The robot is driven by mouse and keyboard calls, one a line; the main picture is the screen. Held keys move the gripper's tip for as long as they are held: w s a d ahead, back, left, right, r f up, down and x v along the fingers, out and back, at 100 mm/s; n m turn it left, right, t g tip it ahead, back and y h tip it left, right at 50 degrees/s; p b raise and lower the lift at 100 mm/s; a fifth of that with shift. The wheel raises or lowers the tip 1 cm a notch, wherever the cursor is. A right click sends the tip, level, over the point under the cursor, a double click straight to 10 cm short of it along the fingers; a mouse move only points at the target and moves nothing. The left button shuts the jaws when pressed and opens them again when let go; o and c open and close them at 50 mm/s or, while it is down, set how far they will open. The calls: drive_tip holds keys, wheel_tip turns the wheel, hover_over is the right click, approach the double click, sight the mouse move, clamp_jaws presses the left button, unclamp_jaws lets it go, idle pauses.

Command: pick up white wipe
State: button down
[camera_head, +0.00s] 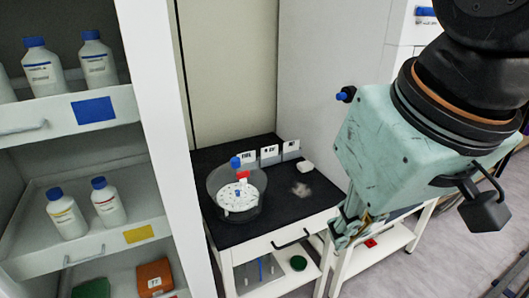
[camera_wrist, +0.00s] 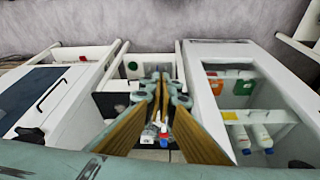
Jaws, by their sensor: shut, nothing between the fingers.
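A small white, folded-looking item (camera_head: 305,167), which may be the white wipe, lies on the black top of a small table, near its back right. A pale, blurry whitish patch (camera_head: 302,190) lies on the black top just in front of it; I cannot tell if it is a spill. My gripper (camera_head: 342,238) is to the right of and in front of the table top, pointing down, shut and empty. Its shut fingers also show in the wrist view (camera_wrist: 160,76). I cannot clearly make out the wipe in the wrist view.
A clear round container (camera_head: 236,208) with a white perforated base and small red and blue items stands left on the black table top (camera_head: 262,228). Small label stands (camera_head: 270,152) line its back. A shelf unit (camera_head: 130,98) with white bottles is at left. Grey floor lies at right.

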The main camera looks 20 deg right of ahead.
drive_tip(key=c, duration=3.4)
unclamp_jaws()
drive_tip(key=o, duration=1.4)
